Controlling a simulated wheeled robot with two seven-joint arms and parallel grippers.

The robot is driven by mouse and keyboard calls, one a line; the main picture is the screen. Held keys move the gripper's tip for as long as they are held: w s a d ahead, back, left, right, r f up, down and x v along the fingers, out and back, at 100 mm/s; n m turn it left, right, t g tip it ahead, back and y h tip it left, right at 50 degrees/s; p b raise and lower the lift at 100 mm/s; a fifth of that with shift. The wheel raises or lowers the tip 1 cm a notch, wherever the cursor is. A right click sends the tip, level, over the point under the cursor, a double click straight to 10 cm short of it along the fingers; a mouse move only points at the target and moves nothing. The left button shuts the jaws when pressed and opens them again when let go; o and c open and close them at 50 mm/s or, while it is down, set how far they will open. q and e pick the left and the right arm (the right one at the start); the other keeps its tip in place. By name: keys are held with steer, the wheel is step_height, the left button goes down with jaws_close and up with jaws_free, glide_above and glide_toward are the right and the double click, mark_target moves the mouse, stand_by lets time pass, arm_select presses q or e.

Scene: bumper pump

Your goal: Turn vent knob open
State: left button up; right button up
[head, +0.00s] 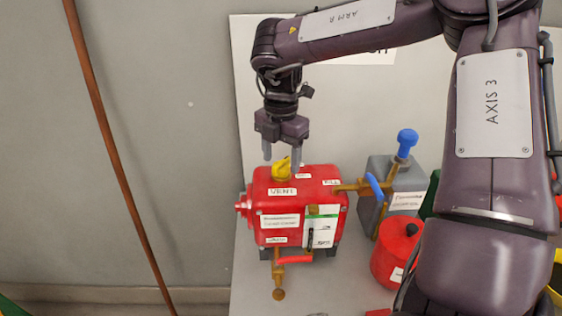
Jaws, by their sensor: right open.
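The yellow vent knob (280,169) sits on top of a red tank (259,206), just above a label that reads VENT. My right gripper (281,158) points down over the knob with its two fingers apart. One fingertip is to the left of the knob and the other to its right. I cannot tell whether either finger touches it. My left gripper is not in view.
A grey pump box (378,166) with blue handles (407,139) stands right of the tank, joined by a brass pipe (352,188). A red can (396,255) is at the lower right. A red handle and brass outlet (278,272) stick out at the tank's front.

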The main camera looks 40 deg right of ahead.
mark_target(281, 162)
step_height(281, 162, up, 6)
steer(key=shift+r, duration=0.1)
stand_by(0.4)
steer(key=shift+a, duration=0.1)
